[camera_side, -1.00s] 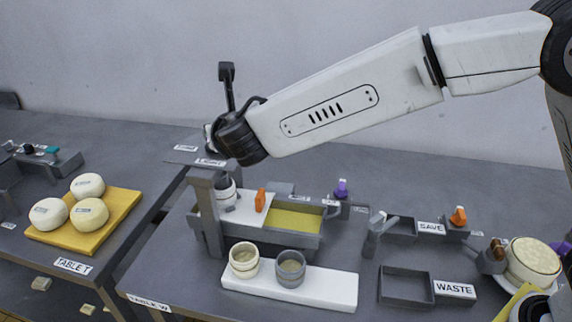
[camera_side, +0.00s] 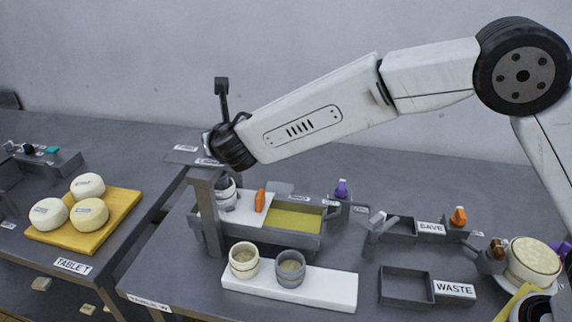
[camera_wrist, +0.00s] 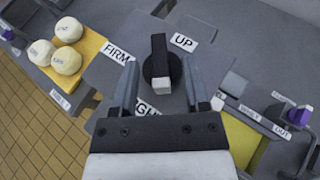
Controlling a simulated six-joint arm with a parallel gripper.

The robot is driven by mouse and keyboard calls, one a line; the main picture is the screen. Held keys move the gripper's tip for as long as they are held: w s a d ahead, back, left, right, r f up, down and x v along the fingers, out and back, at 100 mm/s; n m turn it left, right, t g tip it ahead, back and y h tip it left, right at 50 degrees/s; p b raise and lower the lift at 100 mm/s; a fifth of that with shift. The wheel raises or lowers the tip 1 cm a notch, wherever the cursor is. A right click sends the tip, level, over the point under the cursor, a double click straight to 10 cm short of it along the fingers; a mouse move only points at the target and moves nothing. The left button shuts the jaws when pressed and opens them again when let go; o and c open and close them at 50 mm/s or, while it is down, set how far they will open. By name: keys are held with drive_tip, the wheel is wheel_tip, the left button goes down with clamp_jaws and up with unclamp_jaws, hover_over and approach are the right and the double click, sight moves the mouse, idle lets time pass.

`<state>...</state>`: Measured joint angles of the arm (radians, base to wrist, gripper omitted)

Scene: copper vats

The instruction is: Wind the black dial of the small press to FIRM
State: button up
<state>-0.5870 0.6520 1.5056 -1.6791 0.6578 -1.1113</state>
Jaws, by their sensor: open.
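The small press (camera_side: 206,183) stands at the left end of the near table, its top plate carrying labels. In the wrist view its black dial (camera_wrist: 158,62) is a round knob with a raised bar and a white block at the bar's near end. The FIRM label (camera_wrist: 117,53) is up and left of the dial, the UP label (camera_wrist: 184,42) up and right. A label ending in "GHT" (camera_wrist: 147,108), partly hidden, lies below. My gripper (camera_wrist: 161,68) is open, with one finger on each side of the dial; contact cannot be told. In the side view my wrist hides the dial.
Round white cheeses (camera_side: 88,212) sit on a yellow board at left. A trough (camera_side: 297,220) adjoins the press, with two cups (camera_side: 290,268) on a white board in front. SAVE (camera_side: 431,228) and WASTE (camera_side: 455,289) trays stand to the right.

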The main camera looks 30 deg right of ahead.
drive_tip(key=shift+x, duration=1.45)
clamp_jaws()
